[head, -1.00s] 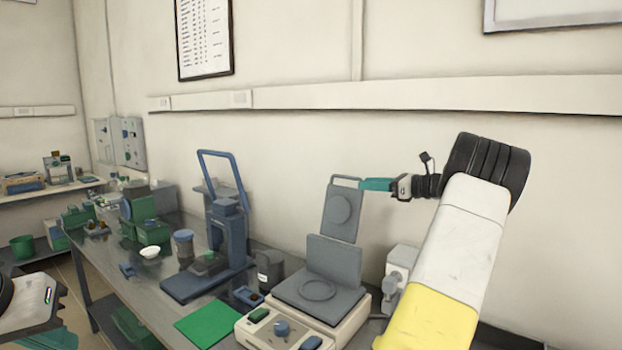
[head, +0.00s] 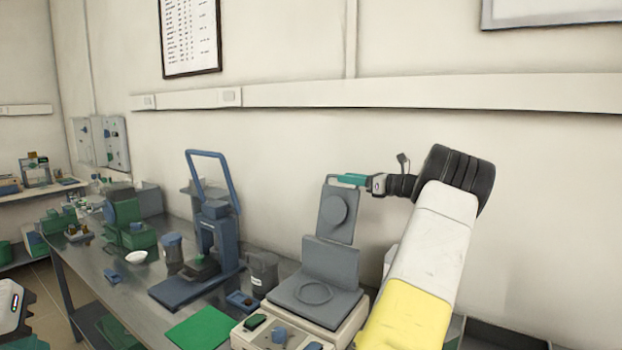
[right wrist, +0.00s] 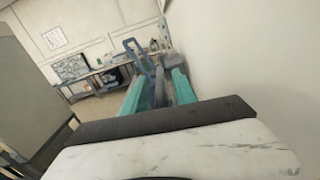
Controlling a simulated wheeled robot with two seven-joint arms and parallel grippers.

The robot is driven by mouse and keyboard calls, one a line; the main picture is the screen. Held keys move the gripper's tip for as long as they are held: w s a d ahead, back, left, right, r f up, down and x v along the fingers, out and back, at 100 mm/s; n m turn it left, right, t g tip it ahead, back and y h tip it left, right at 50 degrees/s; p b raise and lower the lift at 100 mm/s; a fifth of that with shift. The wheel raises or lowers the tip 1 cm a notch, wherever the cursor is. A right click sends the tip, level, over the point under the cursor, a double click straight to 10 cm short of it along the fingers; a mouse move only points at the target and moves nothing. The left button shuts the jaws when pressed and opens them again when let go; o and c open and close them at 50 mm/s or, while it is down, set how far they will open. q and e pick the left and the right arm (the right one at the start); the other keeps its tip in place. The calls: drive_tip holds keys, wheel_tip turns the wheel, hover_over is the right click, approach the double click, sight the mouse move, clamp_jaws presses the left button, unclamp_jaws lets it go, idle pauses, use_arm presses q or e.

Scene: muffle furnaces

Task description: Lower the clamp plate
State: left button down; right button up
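The clamp plate (head: 338,215) is a grey plate with a round disc on its face. It stands raised, nearly upright, above the grey lower plate (head: 316,293) of a cream press unit (head: 358,318). My right gripper (head: 346,180) reaches in from the right, its teal fingers at the plate's top edge. In the right wrist view the teal fingers (right wrist: 158,92) are apart, with a grey part between them and gaps that seem to show. Whether they touch the plate is unclear. Part of my left arm shows at the lower left; its fingertips do not.
A blue press with a tall looped handle (head: 215,225) stands left of the unit. A green mat (head: 201,328), a dark grey jar (head: 262,270) and a small blue tray (head: 242,300) lie near it on the metal bench (head: 140,300). The wall is close behind.

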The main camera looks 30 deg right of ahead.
drive_tip(key=shift+x, duration=1.05)
drive_tip(key=shift+c, duration=0.3)
clamp_jaws()
idle(0.4)
